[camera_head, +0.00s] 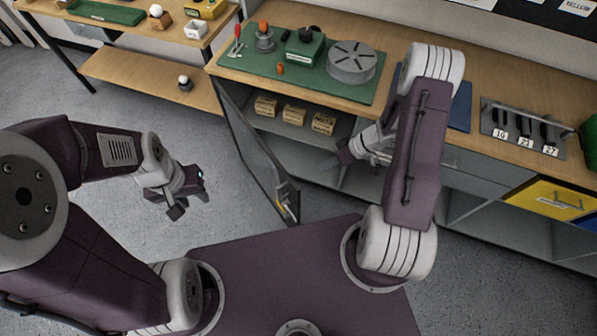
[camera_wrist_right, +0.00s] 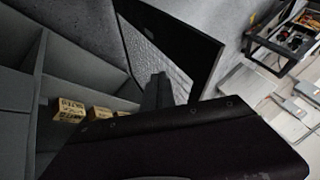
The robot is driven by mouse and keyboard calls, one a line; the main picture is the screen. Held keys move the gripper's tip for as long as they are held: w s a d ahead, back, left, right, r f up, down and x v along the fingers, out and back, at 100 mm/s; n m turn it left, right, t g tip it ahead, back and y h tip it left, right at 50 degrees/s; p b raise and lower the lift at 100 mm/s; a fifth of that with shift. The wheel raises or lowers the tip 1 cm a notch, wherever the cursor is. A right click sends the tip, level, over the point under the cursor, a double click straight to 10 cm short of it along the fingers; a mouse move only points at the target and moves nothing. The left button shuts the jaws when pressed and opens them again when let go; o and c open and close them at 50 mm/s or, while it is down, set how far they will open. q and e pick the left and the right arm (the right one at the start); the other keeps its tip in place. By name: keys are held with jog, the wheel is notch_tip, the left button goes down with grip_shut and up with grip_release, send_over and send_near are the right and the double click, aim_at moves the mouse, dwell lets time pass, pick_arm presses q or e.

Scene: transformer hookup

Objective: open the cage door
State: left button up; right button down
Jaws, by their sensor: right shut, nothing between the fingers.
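The cage door (camera_head: 258,150) is a dark-framed panel hinged at the left end of the workbench's lower shelf. It stands swung outward, with the shelf opening visible beside it. Its lower outer corner carries a small yellow mark (camera_head: 284,207). In the right wrist view the mesh door (camera_wrist_right: 165,52) shows behind my fingers. My right gripper (camera_head: 345,156) is shut and empty in front of the shelf opening, to the right of the door; its dark fingers show in the wrist view (camera_wrist_right: 158,92). My left gripper (camera_head: 186,200) is open and empty above the floor, left of the door.
Wooden boxes (camera_head: 293,114) sit on the shelf behind the door. The bench top holds a green mat (camera_head: 243,69) with a round grey disc (camera_head: 352,62). A wooden rack (camera_head: 150,75) stands at left. The floor between is clear.

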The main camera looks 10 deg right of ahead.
jog(key=a+f+b, duration=0.1)
jog(key=a+f, duration=0.7)
jog(key=a, duration=0.2)
jog(key=shift+b, duration=0.35)
jog(key=shift+w, duration=0.1)
